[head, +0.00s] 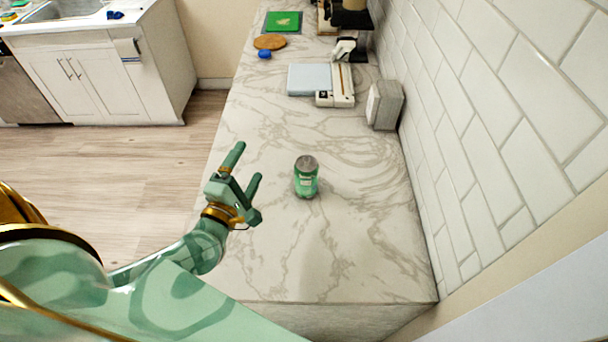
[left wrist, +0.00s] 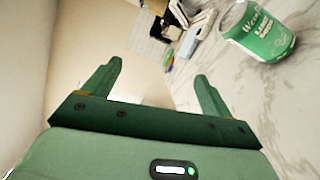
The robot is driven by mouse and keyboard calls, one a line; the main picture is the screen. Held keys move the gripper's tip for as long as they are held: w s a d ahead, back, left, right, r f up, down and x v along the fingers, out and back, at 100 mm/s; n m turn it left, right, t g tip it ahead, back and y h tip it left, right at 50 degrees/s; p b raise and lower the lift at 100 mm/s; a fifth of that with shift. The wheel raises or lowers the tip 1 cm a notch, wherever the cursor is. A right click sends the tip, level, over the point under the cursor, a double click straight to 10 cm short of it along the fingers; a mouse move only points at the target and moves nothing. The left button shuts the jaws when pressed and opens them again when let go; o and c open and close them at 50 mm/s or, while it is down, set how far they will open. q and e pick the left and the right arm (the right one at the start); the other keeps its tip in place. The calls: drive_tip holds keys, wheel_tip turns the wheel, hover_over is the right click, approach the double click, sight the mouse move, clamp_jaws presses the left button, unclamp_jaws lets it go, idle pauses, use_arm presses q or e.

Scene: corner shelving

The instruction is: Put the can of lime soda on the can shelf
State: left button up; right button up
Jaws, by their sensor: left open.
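The can of lime soda (head: 306,178) is green with a grey top and stands upright on the marble counter. It also shows at the top right of the left wrist view (left wrist: 262,34). My left gripper (head: 247,164) is open and empty, to the left of the can and apart from it. Its two fingers show in the left wrist view (left wrist: 158,76) with nothing between them. My right gripper is not in view. I cannot make out the can shelf in these views.
The marble counter (head: 270,240) is clear around the can. A tiled wall borders it on the right. A grey box (head: 385,105), a flat white device (head: 337,88), a round wooden board (head: 270,42) and a blue object (head: 264,54) stand farther back. A sink cabinet (head: 100,70) is at far left.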

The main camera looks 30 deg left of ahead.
use_arm(q)
wheel_tip(320, 180, down, 2)
drive_tip(key=d+f+m+g+h, duration=0.15)
drive_tip(key=m+h, duration=0.45)
drive_tip(key=m, duration=1.1)
drive_tip(key=m+g+h, duration=0.1)
drive_tip(key=m+g, duration=0.2)
drive_tip(key=m, duration=0.6)
approach(297, 179)
drive_tip(key=b+x, duration=0.1)
drive_tip(key=x, duration=0.6)
drive_tip(key=shift+w+r, duration=0.1)
drive_tip(key=shift+w, duration=0.1)
drive_tip(key=x, duration=0.2)
drive_tip(key=b+x, duration=0.1)
drive_tip(key=x, duration=0.1)
drive_tip(key=b+x, duration=0.1)
drive_tip(key=x, duration=0.1)
drive_tip(key=shift+d+f, duration=0.1)
drive_tip(key=shift+f, duration=0.25)
drive_tip(key=shift+r, duration=0.1)
